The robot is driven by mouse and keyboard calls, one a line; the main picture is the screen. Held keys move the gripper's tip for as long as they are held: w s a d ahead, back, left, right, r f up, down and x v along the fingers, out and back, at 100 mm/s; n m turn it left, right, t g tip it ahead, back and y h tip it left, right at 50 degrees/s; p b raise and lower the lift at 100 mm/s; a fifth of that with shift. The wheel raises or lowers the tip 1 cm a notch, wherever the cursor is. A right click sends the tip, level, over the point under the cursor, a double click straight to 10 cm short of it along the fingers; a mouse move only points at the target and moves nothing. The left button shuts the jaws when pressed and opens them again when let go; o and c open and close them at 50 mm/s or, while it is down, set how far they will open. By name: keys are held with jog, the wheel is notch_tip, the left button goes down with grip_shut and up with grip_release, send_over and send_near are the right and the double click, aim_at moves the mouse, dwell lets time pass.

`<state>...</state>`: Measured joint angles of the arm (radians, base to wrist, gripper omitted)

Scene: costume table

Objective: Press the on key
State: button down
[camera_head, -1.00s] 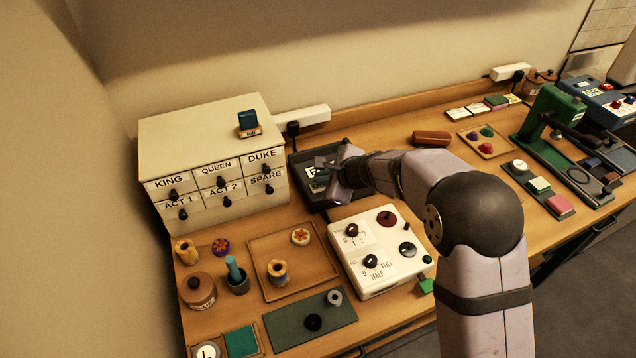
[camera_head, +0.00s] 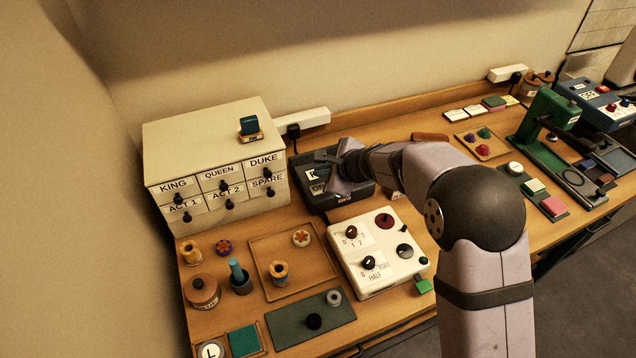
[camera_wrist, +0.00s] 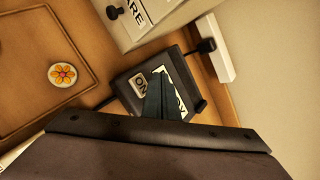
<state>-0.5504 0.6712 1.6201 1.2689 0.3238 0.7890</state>
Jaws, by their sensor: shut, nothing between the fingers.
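The on key (camera_wrist: 141,84) is a pale key lettered ON on a dark box (camera_head: 361,192) beside the drawer cabinet. It also shows in the head view (camera_head: 317,188), at the box's front left. My gripper (camera_wrist: 161,72) is shut and empty over the box. In the wrist view its fingertips are just right of the on key and overlap a larger pale label (camera_wrist: 172,84). They leave the ON lettering uncovered. I cannot tell whether the fingertips touch the box. In the head view my wrist hides the box's right part.
The drawer cabinet (camera_head: 215,147) stands close on the left of the box. A white control panel with knobs (camera_head: 377,290) lies in front. A power strip (camera_head: 304,119) and black plug (camera_head: 293,131) are behind. A wooden tray (camera_head: 262,247) sits front left.

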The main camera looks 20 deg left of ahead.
notch_tip(320, 180, up, 4)
jog(key=shift+f+p, duration=0.25)
jog(key=shift+p, duration=1)
jog(key=s+d+n+g+h, duration=0.15)
jog(key=s+d+n, duration=0.3)
jog(key=d, duration=0.65)
jog(key=s+d+n+g+h, duration=0.15)
jog(key=s+d+n, duration=0.3)
jog(key=d, duration=0.55)
jog(key=s+d+f+n+g+h, duration=0.2)
jog(key=s+d+n+h, duration=0.2)
jog(key=s+d, duration=1.4)
jog(key=n, duration=0.2)
jog(key=shift+s+d+f+n+h, duration=0.15)
jog(key=shift+s+f+n+h, duration=0.05)
jog(key=shift+s+n+h, duration=0.1)
jog(key=shift+w, duration=0.1)
